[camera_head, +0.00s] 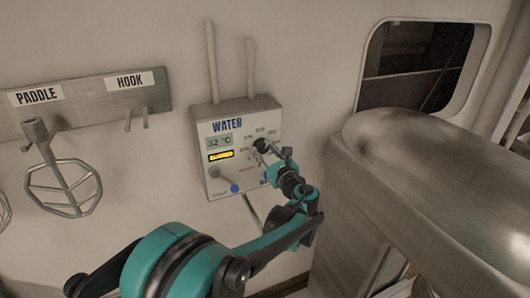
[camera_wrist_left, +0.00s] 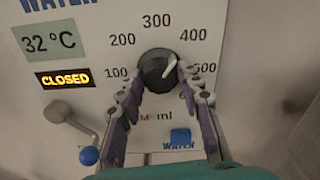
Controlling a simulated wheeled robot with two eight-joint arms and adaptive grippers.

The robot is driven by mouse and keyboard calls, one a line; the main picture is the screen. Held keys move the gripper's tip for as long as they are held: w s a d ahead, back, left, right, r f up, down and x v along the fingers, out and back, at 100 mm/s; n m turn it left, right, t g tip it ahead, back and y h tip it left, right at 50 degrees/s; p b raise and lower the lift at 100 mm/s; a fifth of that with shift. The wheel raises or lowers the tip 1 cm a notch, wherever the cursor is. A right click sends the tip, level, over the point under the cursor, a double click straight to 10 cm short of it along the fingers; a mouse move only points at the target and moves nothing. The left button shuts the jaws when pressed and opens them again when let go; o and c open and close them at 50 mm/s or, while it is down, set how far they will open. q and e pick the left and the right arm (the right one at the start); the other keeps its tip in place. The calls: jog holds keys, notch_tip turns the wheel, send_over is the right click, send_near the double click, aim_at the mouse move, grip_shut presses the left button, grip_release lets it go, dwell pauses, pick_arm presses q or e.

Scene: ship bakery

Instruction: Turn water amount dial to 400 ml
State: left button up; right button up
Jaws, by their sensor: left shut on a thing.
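The black water amount dial (camera_wrist_left: 154,66) is on the white front of the water panel (camera_head: 211,184). Its white pointer tilts up and to the right, roughly toward the 400 mark (camera_wrist_left: 193,35). The dial also shows in the head view (camera_head: 260,144). My left gripper (camera_wrist_left: 160,78) has its fingers on either side of the dial, shut on it; the fingers hide part of its lower edge. In the head view, my left gripper (camera_head: 267,153) reaches the panel from the lower right. My right gripper is in neither view.
The display (camera_wrist_left: 50,40) reads 32 °C, and the sign (camera_wrist_left: 65,78) below reads CLOSED. A lever with a blue knob (camera_wrist_left: 89,155) and a blue square (camera_wrist_left: 180,136) sit below. A paddle (camera_head: 62,180) hangs at left; a large metal machine (camera_head: 420,150) stands close at right.

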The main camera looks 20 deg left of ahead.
pick_arm(q)
jog(key=shift+m, duration=0.9)
jog(key=shift+f, duration=0.1)
jog(key=o, duration=1.2)
jog(key=v, duration=1.2)
